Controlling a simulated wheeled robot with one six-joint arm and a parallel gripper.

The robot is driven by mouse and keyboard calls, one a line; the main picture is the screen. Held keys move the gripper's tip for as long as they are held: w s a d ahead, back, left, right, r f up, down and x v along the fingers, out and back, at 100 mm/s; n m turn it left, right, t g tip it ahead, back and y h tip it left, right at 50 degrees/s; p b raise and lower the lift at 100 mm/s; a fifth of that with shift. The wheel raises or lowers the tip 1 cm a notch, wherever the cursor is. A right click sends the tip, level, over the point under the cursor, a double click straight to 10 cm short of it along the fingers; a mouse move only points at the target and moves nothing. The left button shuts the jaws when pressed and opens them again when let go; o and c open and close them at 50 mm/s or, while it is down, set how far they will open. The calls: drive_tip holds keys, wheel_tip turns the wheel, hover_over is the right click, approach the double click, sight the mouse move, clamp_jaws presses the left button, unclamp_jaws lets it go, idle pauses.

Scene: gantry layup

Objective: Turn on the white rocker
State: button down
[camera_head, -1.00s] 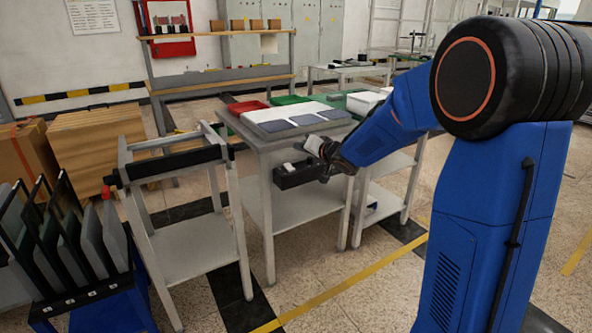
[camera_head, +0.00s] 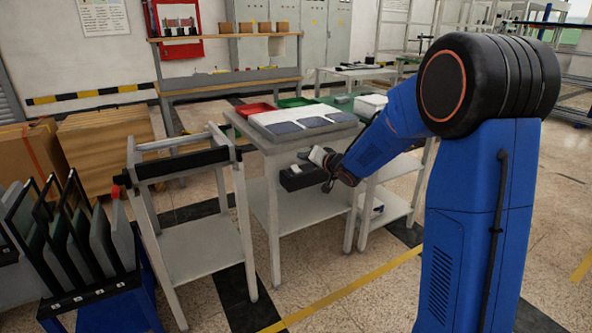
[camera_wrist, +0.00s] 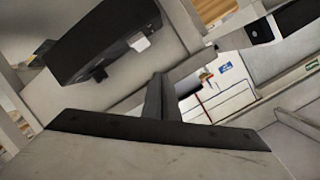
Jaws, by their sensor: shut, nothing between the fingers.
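A black box (camera_head: 303,177) is fixed at the front of the grey table, below its top. In the wrist view the black box (camera_wrist: 95,35) is at the upper left. I cannot tell whether the rocker is on or off. My gripper (camera_head: 316,156) is beside the box at its right in the head view, partly overlapping it. In the wrist view my gripper (camera_wrist: 158,92) is shut and empty, to the right of and apart from the box.
The grey table (camera_head: 260,138) carries dark panels (camera_head: 302,125), a red tray (camera_head: 256,108) and a green tray (camera_head: 297,101). A grey frame stand (camera_head: 205,242) is left of it, and a rack of panels (camera_head: 75,235) further left. Floor in front is open.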

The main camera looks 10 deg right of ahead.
sight(300, 171)
drive_tip(key=shift+w+a+f, duration=0.1)
drive_tip(key=shift+w+f, duration=0.3)
drive_tip(key=shift+f, duration=0.3)
drive_tip(key=shift+w+a+f, duration=0.15)
drive_tip(key=shift+w+f, duration=0.2)
drive_tip(key=shift+f, duration=0.35)
drive_tip(key=shift+w+a+f, duration=0.1)
drive_tip(key=shift+w+f, duration=0.3)
drive_tip(key=shift+f, duration=0.3)
drive_tip(key=shift+f, duration=0.1)
idle(0.5)
drive_tip(key=shift+w+f, duration=0.25)
drive_tip(key=shift+f, duration=0.05)
drive_tip(key=shift+w+a+f, duration=0.1)
drive_tip(key=shift+f, duration=0.1)
idle(0.7)
drive_tip(key=shift+f, duration=0.4)
idle(0.7)
drive_tip(key=shift+s+r, duration=0.3)
drive_tip(key=shift+r, duration=0.5)
